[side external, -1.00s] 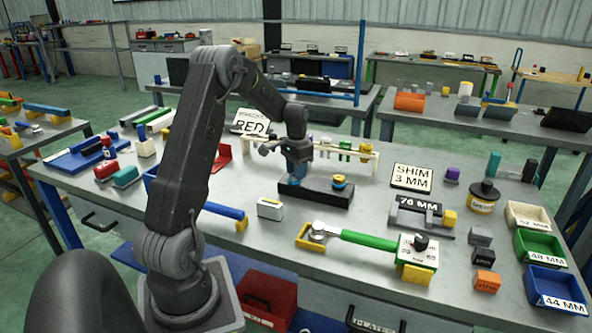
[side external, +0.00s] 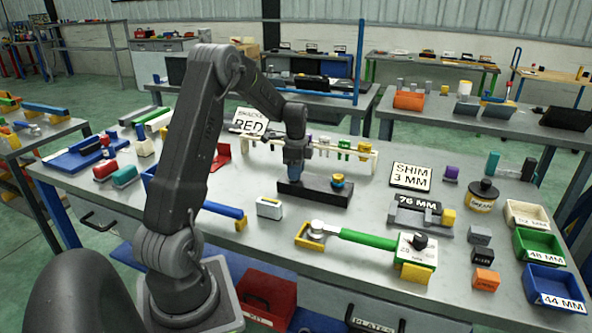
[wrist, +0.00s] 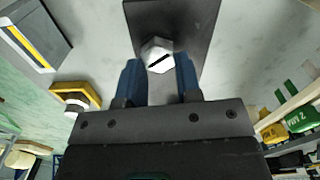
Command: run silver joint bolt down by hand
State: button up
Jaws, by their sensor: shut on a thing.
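The silver joint bolt (wrist: 157,56) shows in the wrist view as a bright hexagonal head with a dark line across its top. It stands over the black block (wrist: 190,15). My gripper (wrist: 158,75) is shut on the bolt, with a blue finger on each side of the head. In the side external view my gripper (side external: 294,174) points down at the left part of the black block (side external: 322,192) and hides the bolt. How deep the bolt sits cannot be seen.
A rack of coloured pieces (side external: 345,150) stands behind the block. A green-handled wrench (side external: 368,238) lies in front, its head at a yellow holder (side external: 308,237). A white block (side external: 269,208) lies to the left. The SHIM 3 MM sign (side external: 411,177) stands to the right.

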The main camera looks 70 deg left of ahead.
jog(key=shift+w+r+m, duration=0.1)
jog(key=shift+r+m, duration=0.15)
jog(key=shift+m, duration=0.25)
dwell(0.3)
jog(key=o, duration=0.9)
jog(key=shift+f, duration=0.15)
notch_tip(320, 180, up, 14)
jog(key=shift+f, duration=0.1)
jog(key=shift+d, duration=0.15)
